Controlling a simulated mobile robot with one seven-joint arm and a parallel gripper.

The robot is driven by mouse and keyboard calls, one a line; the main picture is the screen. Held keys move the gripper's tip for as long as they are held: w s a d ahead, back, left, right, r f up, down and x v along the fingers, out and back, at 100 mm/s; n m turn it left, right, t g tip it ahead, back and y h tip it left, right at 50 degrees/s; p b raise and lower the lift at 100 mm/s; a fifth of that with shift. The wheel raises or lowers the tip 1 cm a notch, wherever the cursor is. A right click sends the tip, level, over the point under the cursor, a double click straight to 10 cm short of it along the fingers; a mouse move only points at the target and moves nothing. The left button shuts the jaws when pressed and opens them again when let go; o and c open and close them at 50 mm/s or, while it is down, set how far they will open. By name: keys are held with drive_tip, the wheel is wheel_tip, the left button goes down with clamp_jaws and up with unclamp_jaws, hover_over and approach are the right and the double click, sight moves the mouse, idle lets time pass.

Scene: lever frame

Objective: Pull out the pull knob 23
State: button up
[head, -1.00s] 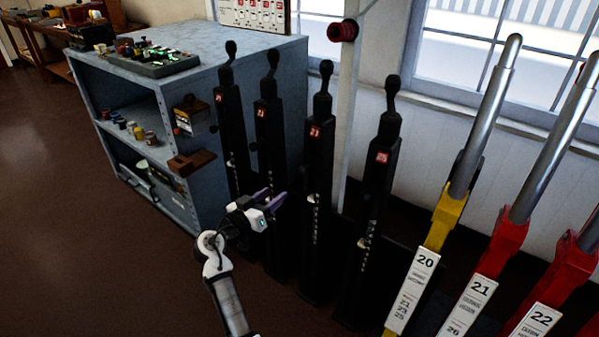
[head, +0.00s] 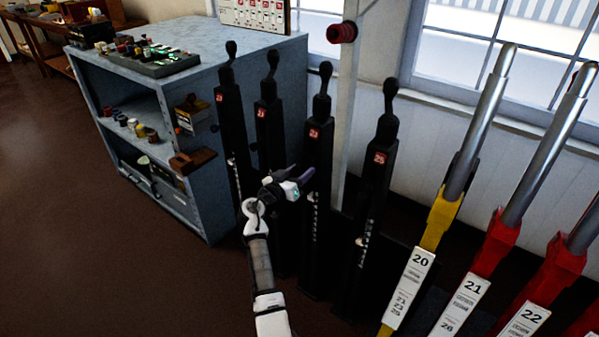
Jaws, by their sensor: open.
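Several black posts with crank-shaped tops and small red number plates stand in a row. The plate on the third post from the left (head: 320,150) seems to read 23, but the plates are small and not all readable. My gripper (head: 303,173), with purple fingers, is open and empty, pointing right toward the third post. I cannot tell whether it touches it.
A blue-grey cabinet (head: 200,52) with open shelves stands behind left. The fourth black post (head: 375,190) and the yellow lever 20 (head: 441,222) and red lever 21 (head: 495,245) are to the right. Brown floor (head: 90,270) is free at left.

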clamp_jaws()
drive_tip(key=shift+b+v, duration=0.8)
drive_tip(key=shift+v, duration=0.15)
drive_tip(key=shift+s+a+f, duration=0.1)
drive_tip(key=shift+s+a, duration=0.1)
drive_tip(key=shift+s, duration=0.05)
unclamp_jaws()
drive_tip(key=shift+s, duration=0.1)
drive_tip(key=shift+a, duration=0.1)
drive_tip(key=b+v, duration=0.3)
drive_tip(key=v, duration=1)
drive_tip(key=shift+s+a, duration=0.2)
drive_tip(key=shift+s, duration=0.1)
